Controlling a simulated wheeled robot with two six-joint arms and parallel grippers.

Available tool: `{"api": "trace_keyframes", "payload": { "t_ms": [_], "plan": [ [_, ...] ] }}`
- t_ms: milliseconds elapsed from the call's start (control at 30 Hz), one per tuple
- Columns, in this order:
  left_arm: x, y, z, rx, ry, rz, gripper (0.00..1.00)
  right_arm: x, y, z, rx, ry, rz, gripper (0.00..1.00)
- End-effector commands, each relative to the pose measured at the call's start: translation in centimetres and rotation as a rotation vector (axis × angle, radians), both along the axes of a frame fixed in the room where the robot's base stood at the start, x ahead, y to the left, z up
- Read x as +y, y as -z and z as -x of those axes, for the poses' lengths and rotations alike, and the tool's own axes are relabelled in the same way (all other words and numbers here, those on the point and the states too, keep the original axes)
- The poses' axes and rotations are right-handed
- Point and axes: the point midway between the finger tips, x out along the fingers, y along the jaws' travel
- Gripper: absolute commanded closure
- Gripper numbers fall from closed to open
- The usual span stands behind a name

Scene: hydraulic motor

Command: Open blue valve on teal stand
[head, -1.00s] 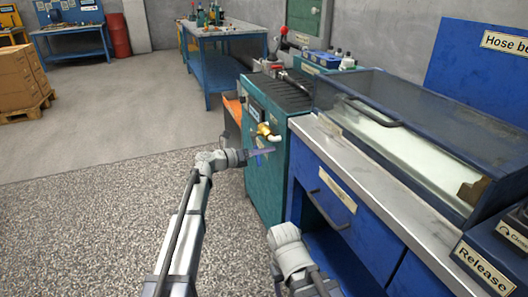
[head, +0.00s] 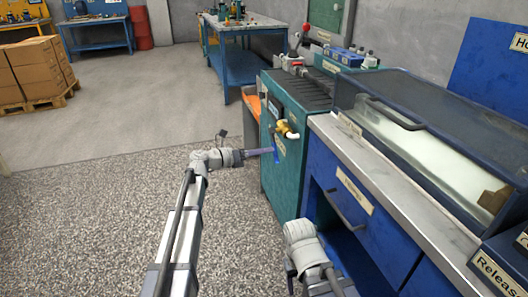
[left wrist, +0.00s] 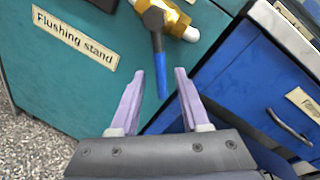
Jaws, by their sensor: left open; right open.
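The teal stand (head: 276,185), labelled "Flushing stand" in the left wrist view (left wrist: 75,39), stands right of centre in the head view. On its front is a brass valve (head: 284,128) with a blue lever handle (head: 277,155), also seen in the left wrist view (left wrist: 160,72). There the handle hangs almost straight down from the brass body (left wrist: 162,15). My left gripper (head: 268,151) is open. Its two purple fingers lie either side of the handle's lower end in the wrist picture, apart from it. The right wrist (head: 300,235) is low in the head view; its fingers are not visible.
A blue bench (head: 345,192) with a grey top and a glass-sided tank stands right of the teal stand, close to my right arm. A blue table (head: 235,55) is behind. Boxes on a pallet (head: 30,70) are far left. The speckled floor left of the stand is clear.

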Motion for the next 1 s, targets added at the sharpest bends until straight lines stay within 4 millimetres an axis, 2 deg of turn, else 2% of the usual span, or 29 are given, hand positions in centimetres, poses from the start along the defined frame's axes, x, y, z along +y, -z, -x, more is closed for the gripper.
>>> {"api": "trace_keyframes", "payload": {
  "t_ms": [33,167,400,600,700,833,1000],
  "plan": [
    [0.1,0.0,0.1,-0.012,-0.002,-0.01,0.6,0.0,-0.1,0.0,0.0,0.0,0.0,0.37],
    [0.7,0.1,0.5,-0.132,-0.01,-0.111,0.75,0.0,-0.4,0.0,0.0,0.0,0.0,0.37],
    [3.4,0.7,1.8,-0.595,-0.003,-0.549,1.0,0.0,-1.5,0.0,0.0,-0.002,0.0,0.37],
    [5.5,1.2,2.6,-0.919,0.049,-0.896,1.0,0.0,-2.2,0.0,0.0,-0.004,0.0,0.37],
    [6.2,1.3,2.8,-1.025,0.077,-1.014,1.0,0.0,-2.3,0.0,0.0,-0.004,0.0,0.37],
    [6.7,1.5,3.0,-1.104,0.103,-1.103,1.0,0.0,-2.4,0.0,0.001,-0.005,0.0,0.37],
    [6.9,1.5,3.0,-1.131,0.111,-1.133,1.0,0.0,-2.4,0.0,0.001,-0.005,0.0,0.37]
  ]
}}
